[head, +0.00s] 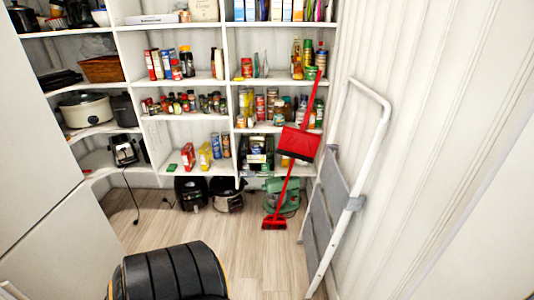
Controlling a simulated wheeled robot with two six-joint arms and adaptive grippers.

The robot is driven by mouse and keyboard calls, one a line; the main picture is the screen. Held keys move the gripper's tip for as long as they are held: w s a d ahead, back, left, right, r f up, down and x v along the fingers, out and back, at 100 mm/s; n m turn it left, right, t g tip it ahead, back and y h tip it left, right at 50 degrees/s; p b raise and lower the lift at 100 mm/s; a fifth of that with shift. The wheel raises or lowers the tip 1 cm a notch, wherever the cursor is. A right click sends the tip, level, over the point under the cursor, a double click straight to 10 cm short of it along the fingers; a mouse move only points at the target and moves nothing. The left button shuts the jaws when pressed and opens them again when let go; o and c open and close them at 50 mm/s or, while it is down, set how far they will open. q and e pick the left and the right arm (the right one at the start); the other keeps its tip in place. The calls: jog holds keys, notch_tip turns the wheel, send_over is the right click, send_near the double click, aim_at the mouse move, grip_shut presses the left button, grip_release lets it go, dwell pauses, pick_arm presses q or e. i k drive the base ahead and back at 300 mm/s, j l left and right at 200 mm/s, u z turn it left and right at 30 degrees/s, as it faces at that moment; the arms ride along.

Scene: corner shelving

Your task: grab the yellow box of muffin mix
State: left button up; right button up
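A yellow box (205,156) stands upright on the lowest shelf of the middle bay. It is between a red box (188,156) and a blue-and-white package (216,146). Its label is too small to read, so I cannot tell whether it is muffin mix. A yellow package (247,103) is on the shelf higher up to the right; its label is also unreadable. Neither of my grippers is in view.
Black appliances (191,193) stand on the floor under the shelves. A red broom (274,222) and red dustpan (299,143) are at the right bay. A folded step ladder (338,195) leans by the right wall.

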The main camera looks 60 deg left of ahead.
aim_at(205, 151)
jog(key=u, duration=2.45)
jog(key=i+j+u, duration=0.15)
jog(key=i, duration=0.7)
jog(key=i+j+u, duration=0.15)
jog(key=i, duration=0.75)
